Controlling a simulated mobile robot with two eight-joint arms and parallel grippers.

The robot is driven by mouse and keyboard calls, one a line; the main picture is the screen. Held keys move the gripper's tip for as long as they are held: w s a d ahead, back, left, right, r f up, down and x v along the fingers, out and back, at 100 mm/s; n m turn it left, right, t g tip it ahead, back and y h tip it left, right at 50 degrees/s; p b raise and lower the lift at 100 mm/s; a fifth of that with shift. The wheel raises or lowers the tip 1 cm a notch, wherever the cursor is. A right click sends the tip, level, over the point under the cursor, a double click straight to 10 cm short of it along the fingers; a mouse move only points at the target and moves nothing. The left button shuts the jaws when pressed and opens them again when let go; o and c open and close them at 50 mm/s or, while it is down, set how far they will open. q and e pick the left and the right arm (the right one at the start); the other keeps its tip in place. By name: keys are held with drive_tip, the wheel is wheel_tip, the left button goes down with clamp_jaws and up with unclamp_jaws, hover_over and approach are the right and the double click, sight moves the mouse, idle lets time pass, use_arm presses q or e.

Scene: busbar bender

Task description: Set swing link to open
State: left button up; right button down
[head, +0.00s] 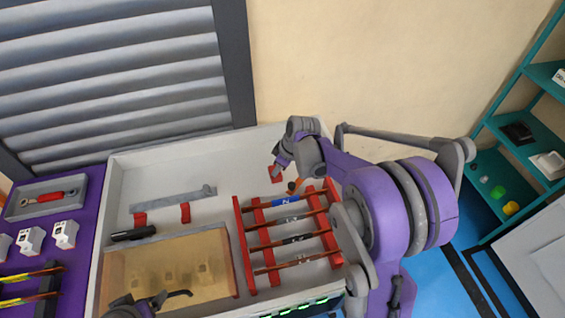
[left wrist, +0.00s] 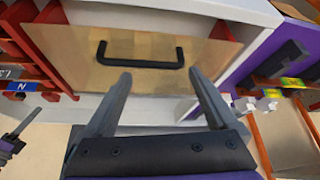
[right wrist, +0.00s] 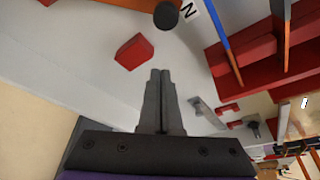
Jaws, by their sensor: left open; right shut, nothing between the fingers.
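An orange link with a black knob (head: 292,187), apparently the swing link, sits at the far end of the busbar rack. The knob also shows at the top of the right wrist view (right wrist: 167,16). A separate red block (right wrist: 134,52) stands on the white panel near it. My right gripper (right wrist: 160,72) is shut and empty, apart from knob and block. In the head view the right gripper (head: 280,162) is just above the red block. My left gripper (left wrist: 162,82) is open in front of a tan cover (left wrist: 140,68), facing its black handle (left wrist: 140,55).
Red supports (head: 242,245) hold several bars, the far one with a blue N label (head: 292,198). A grey bar (head: 172,200) stands on two red blocks to the left. A purple bench (head: 88,190) and a teal shelf (head: 478,135) flank the white cabinet.

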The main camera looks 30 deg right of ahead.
drive_tip(key=shift+x, duration=1.05)
use_arm(q)
drive_tip(key=shift+w+r, duration=0.15)
drive_tip(key=shift+r, duration=0.2)
use_arm(e)
drive_tip(key=s+d, duration=0.2)
drive_tip(key=shift+s, duration=0.4)
drive_tip(key=shift+s+d+f, duration=0.1)
drive_tip(key=shift+s+f, duration=0.05)
drive_tip(key=shift+s, duration=0.1)
drive_tip(key=shift+s, duration=0.1)
